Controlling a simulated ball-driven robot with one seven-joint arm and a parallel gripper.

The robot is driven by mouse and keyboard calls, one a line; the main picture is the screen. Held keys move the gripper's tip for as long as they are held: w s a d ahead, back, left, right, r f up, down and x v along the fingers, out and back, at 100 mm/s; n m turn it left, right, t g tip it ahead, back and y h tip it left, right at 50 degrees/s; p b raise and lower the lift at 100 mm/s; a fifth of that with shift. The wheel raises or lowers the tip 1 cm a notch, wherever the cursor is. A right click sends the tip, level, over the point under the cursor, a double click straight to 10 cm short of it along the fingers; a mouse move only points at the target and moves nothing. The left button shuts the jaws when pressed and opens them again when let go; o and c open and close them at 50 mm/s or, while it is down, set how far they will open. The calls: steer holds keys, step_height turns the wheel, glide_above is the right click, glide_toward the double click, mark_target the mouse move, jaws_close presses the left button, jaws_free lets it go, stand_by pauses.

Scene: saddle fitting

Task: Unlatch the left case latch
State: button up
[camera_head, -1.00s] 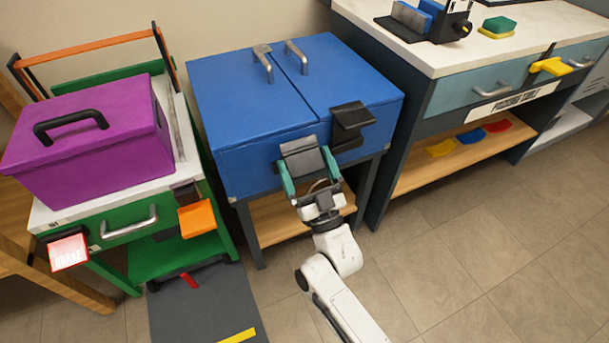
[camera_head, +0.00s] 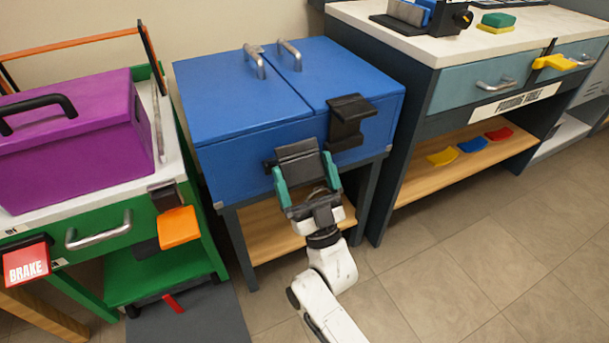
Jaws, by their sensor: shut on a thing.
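The blue case (camera_head: 230,105) stands on a dark stand and has two lids with grey handles on top; both lids are down. The left latch (camera_head: 298,152) is a dark grey plate on the case's front. My gripper (camera_head: 306,180) is at this latch, its two green fingers on either side of it, shut on it. My gripper hides the latch's lower part. The right latch (camera_head: 347,118) is a black plate higher up at the right lid's front edge, apart from my gripper. I cannot tell whether the left latch is free of its lid.
A green cart (camera_head: 120,240) with a purple box (camera_head: 70,135), an orange paddle (camera_head: 178,227) and a red brake plate (camera_head: 26,263) stands close on the left. A workbench (camera_head: 440,60) stands on the right.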

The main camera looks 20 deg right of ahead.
steer(key=shift+f, duration=0.15)
steer(key=o, duration=1.1)
steer(key=shift+s, duration=0.1)
steer(key=v, duration=1)
steer(key=shift+s+f+p, duration=0.25)
steer(key=shift+f+p, duration=0.1)
